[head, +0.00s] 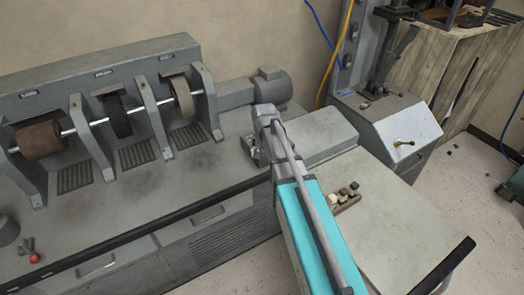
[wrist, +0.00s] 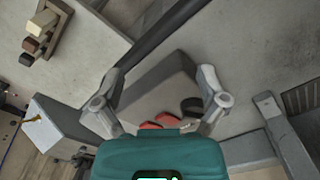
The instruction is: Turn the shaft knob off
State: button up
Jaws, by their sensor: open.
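In the wrist view, a grey box (wrist: 158,82) lies between and beyond the open fingers of my gripper (wrist: 160,105). A dark knob-like part (wrist: 192,106) shows on its face near the right finger, and two red buttons (wrist: 167,120) sit left of it, partly hidden by the gripper body. I cannot read the knob's setting. In the head view, my gripper (head: 253,152) is over the machine's front right part, and my arm hides most of the box there. The fingers hold nothing; I cannot tell whether they touch the box.
The grey machine (head: 140,190) carries several wheels on a shaft (head: 90,124), with a motor (head: 272,88) behind. A red-ball lever (head: 35,257) is at lower left. A small block rack (head: 345,198) stands on the right-hand table (head: 400,225). A dark rail (wrist: 165,30) crosses the wrist view.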

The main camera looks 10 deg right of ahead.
jog(key=s+f+n+b, duration=0.4)
jog(key=s+f+b, duration=0.7)
jog(key=s, duration=0.4)
jog(key=shift+s+f+n, duration=0.3)
jog(key=shift+s+f, duration=0.1)
jog(key=shift+f, duration=0.05)
jog(key=shift+s, duration=0.15)
notch_tip(320, 180, up, 11)
jog(key=p, duration=1)
jog(key=shift+p, duration=0.35)
dwell(0.5)
